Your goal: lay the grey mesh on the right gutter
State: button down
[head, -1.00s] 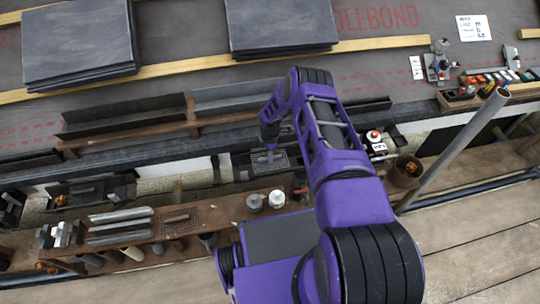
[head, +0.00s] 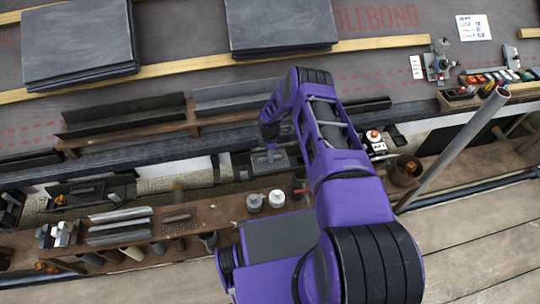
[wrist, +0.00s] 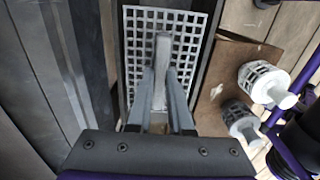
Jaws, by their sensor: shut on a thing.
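The grey mesh (wrist: 135,50) is a light grid panel with a grey bar handle standing up from its middle. My gripper (wrist: 161,88) is shut on this handle. In the wrist view the panel spans a dark trough, the right gutter (wrist: 119,95), and lines up with it lengthwise. In the head view the mesh (head: 281,161) shows small below my purple wrist, at the right gutter (head: 241,172). I cannot tell whether the mesh touches the gutter or hangs just above it. My arm hides part of the gutter to the right.
A brown bench (head: 225,207) in front holds two pots with white and grey caps (head: 277,198), metal strips (head: 120,226) and another mesh piece (head: 180,219). A left gutter (head: 105,187) lies further left. A slanted grey pole (head: 455,145) stands at right. Slate stacks (head: 80,45) lie behind.

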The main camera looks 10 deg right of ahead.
jog(key=shift+c, duration=1.7)
grip_release()
notch_tip(320, 180, up, 9)
jog(key=p, duration=0.5)
